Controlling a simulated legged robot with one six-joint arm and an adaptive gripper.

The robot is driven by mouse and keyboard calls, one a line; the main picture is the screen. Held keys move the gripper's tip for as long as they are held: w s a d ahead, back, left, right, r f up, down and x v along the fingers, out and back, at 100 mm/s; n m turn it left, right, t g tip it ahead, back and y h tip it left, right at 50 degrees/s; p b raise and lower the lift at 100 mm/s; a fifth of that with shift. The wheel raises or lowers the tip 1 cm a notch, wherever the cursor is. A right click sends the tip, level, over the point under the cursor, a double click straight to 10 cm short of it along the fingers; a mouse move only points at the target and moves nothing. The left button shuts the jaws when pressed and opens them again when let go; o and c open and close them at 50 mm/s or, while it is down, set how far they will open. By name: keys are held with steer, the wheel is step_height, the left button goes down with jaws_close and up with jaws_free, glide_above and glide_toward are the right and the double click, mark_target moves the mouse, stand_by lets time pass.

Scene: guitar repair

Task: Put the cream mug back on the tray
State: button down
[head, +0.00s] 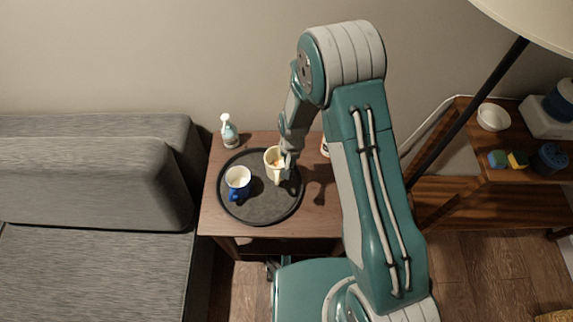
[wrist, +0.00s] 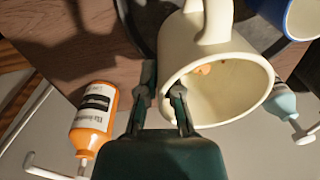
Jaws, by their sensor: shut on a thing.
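The cream mug (head: 272,165) is over the right part of the round dark tray (head: 262,208). I cannot tell whether its base touches the tray. My gripper (head: 287,158) is shut on the mug's wall at the rim. In the wrist view, the gripper (wrist: 164,88) has one finger inside the cream mug (wrist: 232,85) and one outside, and the handle points to the top. A small orange spot shows inside the mug. A mug with a blue outside and pale inside (head: 238,183) stands on the tray to the left of the cream mug.
The tray is on a wooden side table (head: 215,219). An orange bottle (wrist: 92,118) shows in the wrist view, mostly hidden by my arm in the head view. A grey sofa (head: 100,180) is left, a shelf (head: 500,195) right.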

steer(key=w+f, duration=0.1)
steer(key=f, duration=0.1)
steer(key=w+a+f, duration=0.1)
steer(key=w, duration=0.1)
steer(key=shift+f, duration=0.35)
steer(key=shift+s+f, duration=0.1)
steer(key=shift+f, duration=1.25)
steer(key=c, duration=0.8)
jaws_free()
steer(key=shift+f, duration=0.1)
step_height(320, 180, up, 12)
steer(key=shift+d, duration=0.35)
